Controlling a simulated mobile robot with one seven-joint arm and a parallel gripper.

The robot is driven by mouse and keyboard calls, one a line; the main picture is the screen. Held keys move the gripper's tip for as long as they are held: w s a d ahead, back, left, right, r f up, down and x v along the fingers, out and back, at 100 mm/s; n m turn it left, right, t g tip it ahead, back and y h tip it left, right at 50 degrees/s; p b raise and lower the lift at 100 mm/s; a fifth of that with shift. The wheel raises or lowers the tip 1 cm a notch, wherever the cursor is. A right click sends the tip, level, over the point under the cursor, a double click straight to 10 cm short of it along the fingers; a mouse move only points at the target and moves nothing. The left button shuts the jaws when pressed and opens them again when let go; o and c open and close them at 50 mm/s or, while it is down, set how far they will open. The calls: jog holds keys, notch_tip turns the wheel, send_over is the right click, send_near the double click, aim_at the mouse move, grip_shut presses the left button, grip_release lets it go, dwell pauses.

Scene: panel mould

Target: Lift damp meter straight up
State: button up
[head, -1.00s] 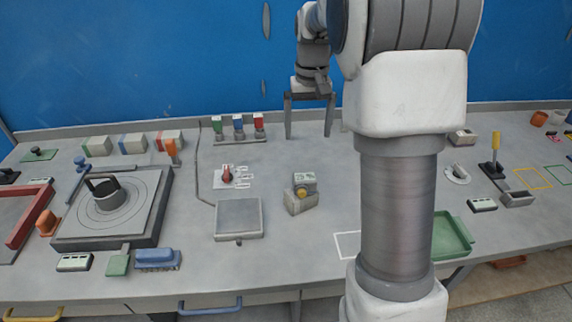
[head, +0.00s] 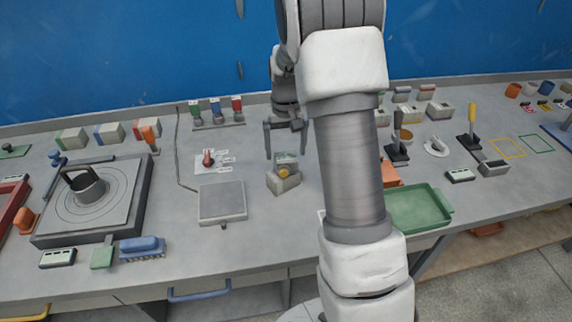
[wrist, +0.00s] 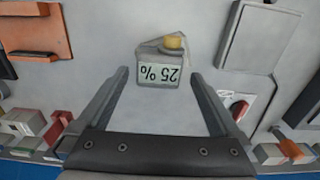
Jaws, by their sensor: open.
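The damp meter, a small grey block with a yellow knob (head: 284,178), stands on the grey bench. In the wrist view its pale display (wrist: 158,74) reads "25 %", upside down, with the yellow knob beyond it. My gripper (head: 286,155) is open and empty, pointing down over the meter. In the wrist view the fingers (wrist: 160,76) are wide apart, one to each side of the display, with clear gaps. How high the fingertips are above the bench is hard to tell.
A grey square plate (head: 222,202) lies left of the meter, with a small red-handled switch (head: 208,158) behind it. A row of coloured blocks (head: 216,112) stands at the back. A green tray (head: 418,208) is to the right, beyond my arm.

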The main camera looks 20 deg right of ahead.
aim_at(286, 156)
notch_tip(286, 156, down, 5)
jog(key=shift+r, duration=0.15)
jog(key=shift+d, duration=0.1)
jog(key=shift+c, duration=0.2)
jog(key=shift+r, duration=0.1)
grip_shut()
